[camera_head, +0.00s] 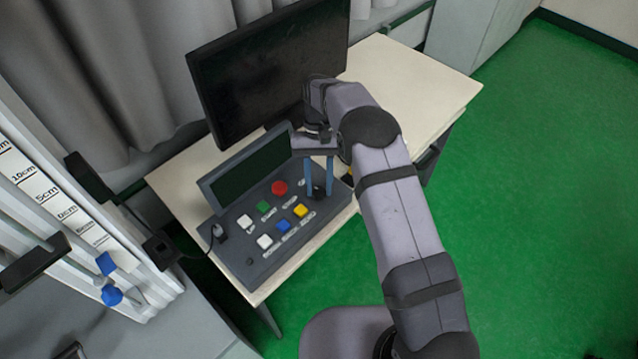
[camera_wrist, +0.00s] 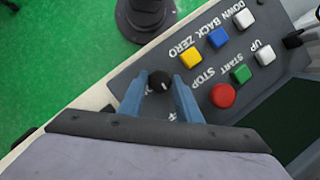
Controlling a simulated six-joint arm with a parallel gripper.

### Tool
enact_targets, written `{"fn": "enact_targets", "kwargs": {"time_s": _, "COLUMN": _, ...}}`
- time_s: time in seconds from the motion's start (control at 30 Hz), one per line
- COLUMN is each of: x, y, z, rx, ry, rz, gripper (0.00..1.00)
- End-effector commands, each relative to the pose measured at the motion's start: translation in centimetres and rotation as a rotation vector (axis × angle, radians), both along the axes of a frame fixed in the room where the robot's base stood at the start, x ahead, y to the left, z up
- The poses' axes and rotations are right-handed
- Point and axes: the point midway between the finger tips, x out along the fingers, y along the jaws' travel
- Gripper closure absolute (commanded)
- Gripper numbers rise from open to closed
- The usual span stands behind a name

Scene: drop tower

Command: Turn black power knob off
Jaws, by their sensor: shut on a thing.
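The black power knob (camera_wrist: 159,81) sits on the grey control panel (camera_wrist: 125,72), near its end beside the yellow and red buttons. In the wrist view a light pointer mark shows on the knob's top. My gripper (camera_wrist: 160,84) has its two blue fingers on either side of the knob, shut on it. In the head view my gripper (camera_head: 319,190) reaches down to the right end of the control panel (camera_head: 262,262), and the fingers mostly hide the knob. The labels by the knob are largely covered by the fingers.
Close by are a red button (camera_wrist: 222,95), a yellow button (camera_wrist: 190,58), a blue button (camera_wrist: 218,38), a green button (camera_wrist: 241,73) and white ones. A black monitor (camera_head: 265,70) stands behind the panel on the pale table (camera_head: 420,75). A measuring scale (camera_head: 45,190) stands left.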

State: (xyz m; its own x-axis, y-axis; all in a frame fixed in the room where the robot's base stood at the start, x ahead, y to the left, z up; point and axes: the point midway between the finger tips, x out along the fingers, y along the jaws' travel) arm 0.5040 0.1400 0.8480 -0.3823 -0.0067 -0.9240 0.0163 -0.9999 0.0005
Motion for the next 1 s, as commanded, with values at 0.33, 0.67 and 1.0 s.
{"fn": "enact_targets", "kwargs": {"time_s": 0.33, "x": 0.0, "y": 0.0, "z": 0.0, "rx": 0.0, "ry": -0.001, "rz": 0.0, "gripper": 0.51}}
{"fn": "enact_targets", "kwargs": {"time_s": 0.67, "x": 0.3, "y": 0.0, "z": 0.5, "rx": 0.001, "ry": -0.001, "rz": 0.0, "gripper": 0.51}}
{"fn": "enact_targets", "kwargs": {"time_s": 1.0, "x": 1.9, "y": 0.0, "z": 4.1, "rx": 0.002, "ry": -0.004, "rz": -0.002, "gripper": 0.51}}
